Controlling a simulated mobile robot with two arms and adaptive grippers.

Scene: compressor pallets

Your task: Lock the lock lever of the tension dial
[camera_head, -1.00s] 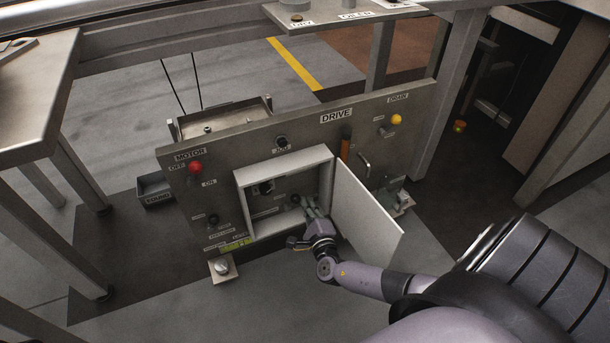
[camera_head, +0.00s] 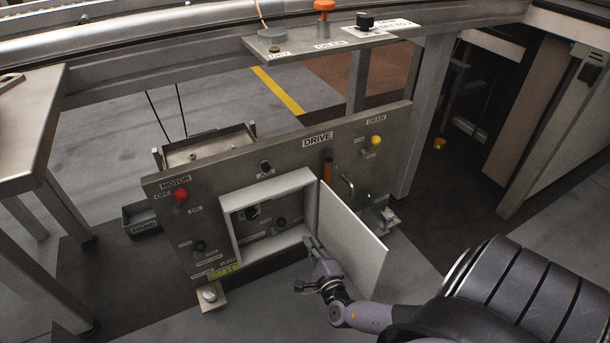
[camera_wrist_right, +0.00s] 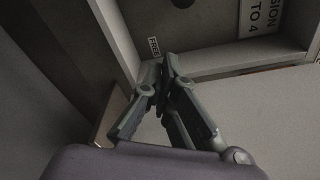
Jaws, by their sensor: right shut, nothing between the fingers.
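An open white box (camera_head: 228,228) is set in the grey DRIVE panel, its door (camera_head: 352,232) swung out to the right. Inside are a dark knob on the left (camera_head: 252,213) and a smaller dark knob on the right (camera_head: 281,221); which is the tension dial or its lock lever I cannot tell. My right gripper (camera_head: 312,243) is at the box's lower right corner, beside the door, apart from both knobs. In the right wrist view its fingers (camera_wrist_right: 168,72) are shut and empty, near a FREE label (camera_wrist_right: 153,46); a sign ending "SION TO 4" (camera_wrist_right: 262,14) shows partly.
The panel also carries a red MOTOR knob (camera_head: 181,195), a yellow DRAIN knob (camera_head: 376,140), an orange handle (camera_head: 327,168) and a metal handle (camera_head: 347,186). A shelf (camera_head: 340,41) stands above behind. A metal table (camera_head: 30,125) is at left. Floor in front is clear.

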